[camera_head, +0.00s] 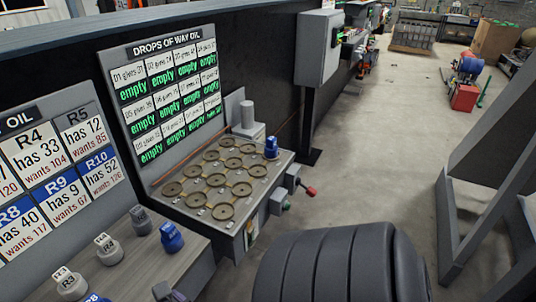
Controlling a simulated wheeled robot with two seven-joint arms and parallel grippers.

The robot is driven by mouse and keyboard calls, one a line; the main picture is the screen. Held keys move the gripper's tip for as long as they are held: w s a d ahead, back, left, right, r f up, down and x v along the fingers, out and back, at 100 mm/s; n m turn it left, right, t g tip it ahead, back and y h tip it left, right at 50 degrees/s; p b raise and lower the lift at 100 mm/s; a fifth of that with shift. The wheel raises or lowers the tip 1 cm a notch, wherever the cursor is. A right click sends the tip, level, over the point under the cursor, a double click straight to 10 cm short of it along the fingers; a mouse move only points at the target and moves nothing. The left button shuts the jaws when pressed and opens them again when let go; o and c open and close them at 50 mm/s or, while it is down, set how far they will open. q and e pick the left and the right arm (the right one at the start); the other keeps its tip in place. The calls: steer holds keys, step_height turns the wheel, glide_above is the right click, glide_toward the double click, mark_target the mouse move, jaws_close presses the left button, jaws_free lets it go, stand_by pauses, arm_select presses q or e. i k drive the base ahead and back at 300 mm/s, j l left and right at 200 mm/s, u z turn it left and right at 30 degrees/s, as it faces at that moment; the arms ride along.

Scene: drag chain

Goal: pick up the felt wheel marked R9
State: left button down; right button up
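No wheel in view shows a readable R9 mark. A blue wheel-like piece (172,237) stands on the bench at the lower left, its mark unreadable. Another blue piece (272,147) stands at the far right corner of the tray with round brass-coloured seats (241,188). A third blue piece (94,298) is cut off by the bottom edge. A blue card for R9 (61,194) on the left board reads "has 9", "wants 67". Neither of my grippers can be made out in this view.
Grey pieces marked R4 (108,250) and R3 (70,284), and another grey piece (140,220), stand on the bench. The way-oil board (168,90) rises behind the tray. A large dark ribbed shape fills the bottom centre. Open floor (385,150) lies right.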

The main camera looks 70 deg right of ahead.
mark_target(270, 149)
steer(key=z, duration=2.35)
